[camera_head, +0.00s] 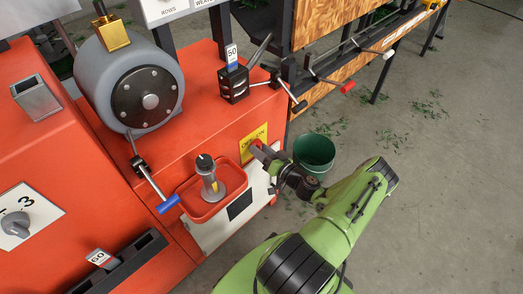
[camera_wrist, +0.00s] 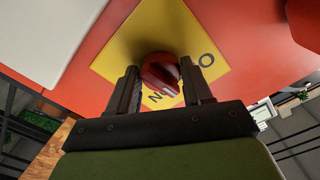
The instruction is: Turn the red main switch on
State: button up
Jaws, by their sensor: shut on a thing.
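The red main switch (camera_head: 257,144) is a round red knob on a yellow plate (camera_head: 247,151) marked OFF and ON, on the front of the orange machine. My gripper (camera_head: 265,152) reaches it from the right and covers part of it in the head view. In the wrist view the red knob (camera_wrist: 161,71) sits between the two dark fingers of my gripper (camera_wrist: 160,68), which is shut on it. The yellow plate (camera_wrist: 122,45) shows around it, with some letters partly hidden by the fingers. I cannot tell clearly which mark the knob points to.
A red tray (camera_head: 235,190) holding a grey cylindrical part (camera_head: 210,186) sticks out left of the switch. A blue-tipped lever (camera_head: 168,204) stands further left. A green bucket (camera_head: 314,151) is on the floor behind my gripper.

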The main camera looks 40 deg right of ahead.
jog(key=shift+a+r+m, duration=0.1)
jog(key=shift+m, duration=4.8)
jog(key=o, duration=1)
jog(key=shift+o, duration=0.2)
jog(key=s+p, duration=0.2)
jog(key=s, duration=1.3)
jog(key=shift+s+d+p, duration=0.2)
jog(key=shift+s+p, duration=0.1)
jog(key=shift+s, duration=0.1)
